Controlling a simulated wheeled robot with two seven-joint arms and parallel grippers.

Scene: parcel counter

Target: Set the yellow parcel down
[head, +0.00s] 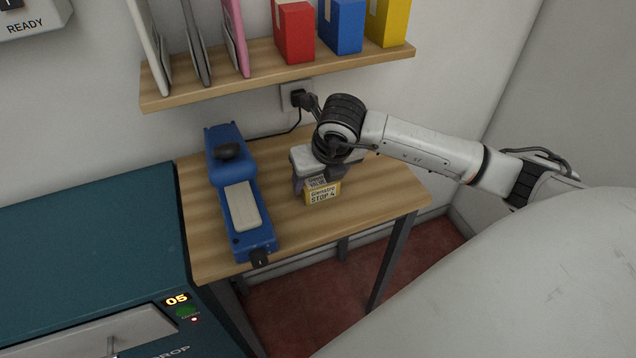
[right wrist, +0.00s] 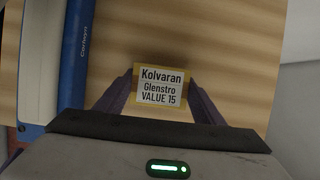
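The yellow parcel (head: 323,195) is a small box with white labels, over the wooden table (head: 385,200) in the head view. In the right wrist view the parcel (right wrist: 162,112) lies between the purple fingers, its label reading Kolvaran, Glenstro, VALUE 15. My right gripper (head: 318,187) comes down from above and is shut on the parcel, one finger against each side. I cannot tell whether the parcel's underside touches the table top. My left gripper is not in view.
A blue device (head: 225,160) with a pale pad stands on the table to the parcel's left. A shelf (head: 270,72) with folders and coloured boxes hangs behind. A teal machine (head: 90,250) stands at left. Bare wood lies right of the parcel.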

